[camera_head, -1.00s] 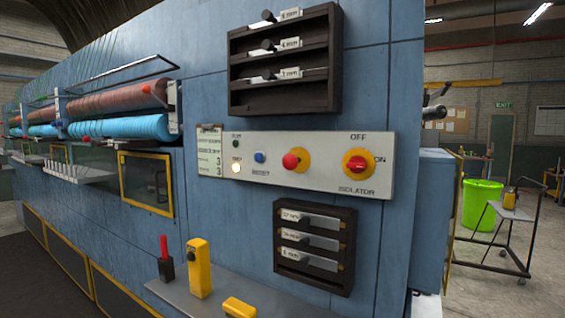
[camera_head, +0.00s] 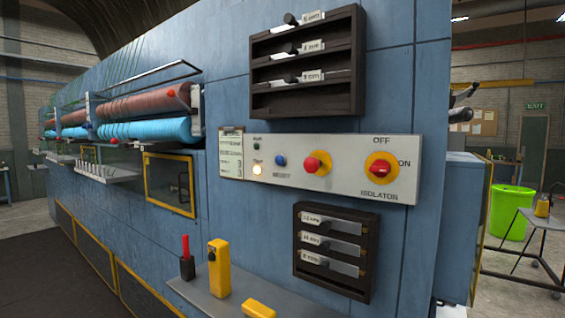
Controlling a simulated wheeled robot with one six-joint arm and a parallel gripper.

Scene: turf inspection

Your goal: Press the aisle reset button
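A pale control panel (camera_head: 345,181) is fixed to the blue end face of the machine. It carries a small blue button (camera_head: 280,161) with a blurred label below it that seems to read RESET. Left of the blue button a lamp (camera_head: 257,170) glows warm white, with a dark green lamp (camera_head: 257,147) above it. To the right are a red mushroom button (camera_head: 313,165) on a yellow ring and a red and yellow rotary isolator switch (camera_head: 379,170), labelled OFF, ON and ISOLATOR. My gripper is not in view.
Dark racks with gauges hang above (camera_head: 306,62) and below (camera_head: 335,250) the panel. A grey shelf (camera_head: 190,291) juts out below, bearing a yellow upright device (camera_head: 219,267) and a red-handled tool (camera_head: 186,257). A green bin (camera_head: 511,211) and a trolley (camera_head: 540,222) stand at right.

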